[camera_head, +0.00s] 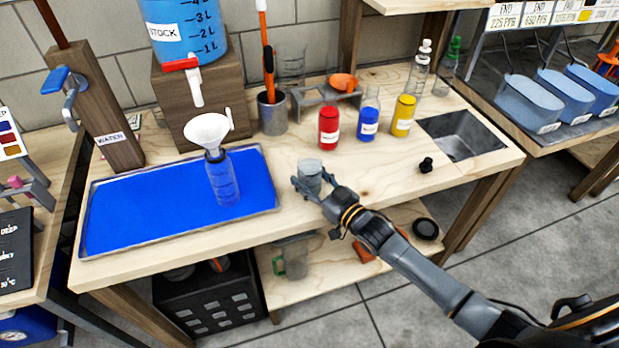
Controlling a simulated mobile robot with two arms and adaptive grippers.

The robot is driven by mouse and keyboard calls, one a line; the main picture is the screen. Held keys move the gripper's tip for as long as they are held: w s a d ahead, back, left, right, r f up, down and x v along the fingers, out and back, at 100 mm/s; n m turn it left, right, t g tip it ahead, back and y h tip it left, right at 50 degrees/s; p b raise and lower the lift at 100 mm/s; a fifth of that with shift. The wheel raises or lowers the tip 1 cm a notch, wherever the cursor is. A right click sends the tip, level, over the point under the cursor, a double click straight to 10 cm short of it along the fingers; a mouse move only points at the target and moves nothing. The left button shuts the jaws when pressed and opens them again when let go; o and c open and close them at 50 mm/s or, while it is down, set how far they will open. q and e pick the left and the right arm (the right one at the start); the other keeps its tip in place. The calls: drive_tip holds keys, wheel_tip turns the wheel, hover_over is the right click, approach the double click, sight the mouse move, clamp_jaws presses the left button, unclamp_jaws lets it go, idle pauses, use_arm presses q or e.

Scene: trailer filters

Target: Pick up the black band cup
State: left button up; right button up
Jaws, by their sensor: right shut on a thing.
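My right gripper (308,186) reaches in from the lower right over the front part of the wooden table. It is shut on a small grey cup (309,168), which stands upright between the fingers. The fingers cover the cup's lower part, and I cannot make out a black band on it. I cannot tell whether the cup touches the table top. My left gripper does not show.
A blue tray (128,203) holds a clear bottle (224,182) with a white funnel (207,128). Red (328,128), blue (369,117) and yellow (403,116) bottles stand behind the cup. A sink (462,135) and small black object (426,165) lie right.

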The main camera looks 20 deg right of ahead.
sight(317, 176)
drive_tip(key=shift+r, duration=0.2)
drive_tip(key=shift+r, duration=1.1)
drive_tip(key=shift+s+r, duration=0.15)
drive_tip(key=shift+r, duration=0.2)
drive_tip(key=s+a+r, duration=0.1)
drive_tip(key=s+r, duration=0.8)
drive_tip(key=s, duration=0.4)
drive_tip(key=shift+s+a+r, duration=0.25)
drive_tip(key=shift+a, duration=0.15)
drive_tip(key=shift+s, duration=0.1)
